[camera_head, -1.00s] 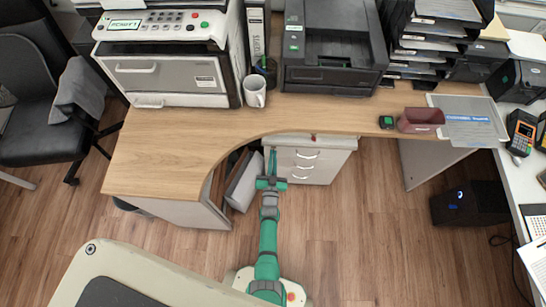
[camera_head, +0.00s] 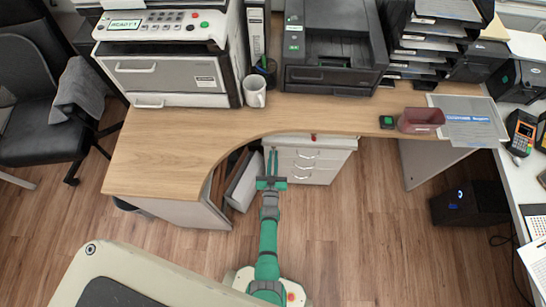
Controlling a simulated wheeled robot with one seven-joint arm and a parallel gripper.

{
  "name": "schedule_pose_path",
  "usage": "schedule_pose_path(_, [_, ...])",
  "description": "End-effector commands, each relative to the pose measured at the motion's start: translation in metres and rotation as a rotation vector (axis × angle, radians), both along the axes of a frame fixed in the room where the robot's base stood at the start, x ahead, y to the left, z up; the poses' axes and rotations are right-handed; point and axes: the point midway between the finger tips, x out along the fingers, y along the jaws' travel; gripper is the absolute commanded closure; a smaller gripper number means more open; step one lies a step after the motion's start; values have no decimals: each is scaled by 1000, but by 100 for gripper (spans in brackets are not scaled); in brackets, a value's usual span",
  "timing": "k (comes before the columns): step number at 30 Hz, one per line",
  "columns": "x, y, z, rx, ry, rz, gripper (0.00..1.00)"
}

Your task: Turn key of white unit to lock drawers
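The white drawer unit (camera_head: 317,160) stands on the floor under the desk, its drawer fronts with silver handles facing me. A small red spot (camera_head: 313,137) shows at its top front edge; I cannot tell if it is the key. My gripper (camera_head: 272,158) is at the left side of the unit's front, pointing toward it. Its two thin fingers show with a narrow gap between them and nothing visible in it. I cannot tell whether the fingertips touch the unit.
The wooden desk (camera_head: 165,158) curves over the unit. A black computer case (camera_head: 470,203) is on the floor at right. The floor right of my arm is clear.

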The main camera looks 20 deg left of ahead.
Motion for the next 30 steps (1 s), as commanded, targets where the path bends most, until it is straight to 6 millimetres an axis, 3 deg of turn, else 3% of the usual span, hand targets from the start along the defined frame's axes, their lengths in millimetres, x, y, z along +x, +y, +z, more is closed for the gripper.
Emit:
schedule_pose_path(14, [-8,-1,0,1,0,2,78])
schedule_pose_path(30, [-90,-25,0,2,1,1,78])
